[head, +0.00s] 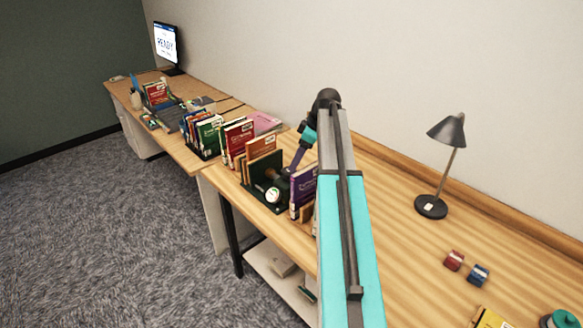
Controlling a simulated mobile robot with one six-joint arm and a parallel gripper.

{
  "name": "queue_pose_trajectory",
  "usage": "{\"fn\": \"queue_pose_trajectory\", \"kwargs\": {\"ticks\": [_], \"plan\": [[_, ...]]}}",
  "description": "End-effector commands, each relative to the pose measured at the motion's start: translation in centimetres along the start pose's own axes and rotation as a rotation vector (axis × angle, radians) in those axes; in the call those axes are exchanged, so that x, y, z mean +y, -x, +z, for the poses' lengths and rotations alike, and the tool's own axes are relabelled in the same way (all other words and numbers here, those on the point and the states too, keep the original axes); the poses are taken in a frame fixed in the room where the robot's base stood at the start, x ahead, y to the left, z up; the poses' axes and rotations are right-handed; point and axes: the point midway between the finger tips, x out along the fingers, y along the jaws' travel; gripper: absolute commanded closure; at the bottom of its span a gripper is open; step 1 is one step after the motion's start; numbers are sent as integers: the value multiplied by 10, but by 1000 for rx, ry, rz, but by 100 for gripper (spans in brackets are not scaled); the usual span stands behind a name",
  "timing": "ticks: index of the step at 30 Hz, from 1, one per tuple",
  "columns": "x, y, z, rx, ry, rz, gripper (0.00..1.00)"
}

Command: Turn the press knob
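My teal and grey arm crosses the middle of the head view and bends down behind its black elbow to the row of books. Its dark far end, with my gripper (271,179), is small and partly hidden there, and its fingers cannot be made out. A round white and green face (273,195) shows just below it; I cannot tell whether this is the press knob or part of my wrist. A dark green stand (262,203) lies under it, between orange-brown books (262,150) and purple books (303,187). Contact between gripper and knob cannot be seen.
More upright books (207,133) run along the desks toward a monitor (166,43) reading "READY". A black desk lamp (431,206), a red roll (454,260) and a blue roll (478,274) stand on the right desk. The carpet on the left is clear.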

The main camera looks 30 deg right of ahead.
Motion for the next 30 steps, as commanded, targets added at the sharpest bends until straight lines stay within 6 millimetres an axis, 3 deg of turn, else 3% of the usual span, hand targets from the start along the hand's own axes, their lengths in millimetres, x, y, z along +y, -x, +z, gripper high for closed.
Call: {"fn": "queue_pose_trajectory", "kwargs": {"ticks": [15,30], "plan": [[0,-51,0,0,-1,-1,37],[1,-61,1,0,-2,1,37]]}}
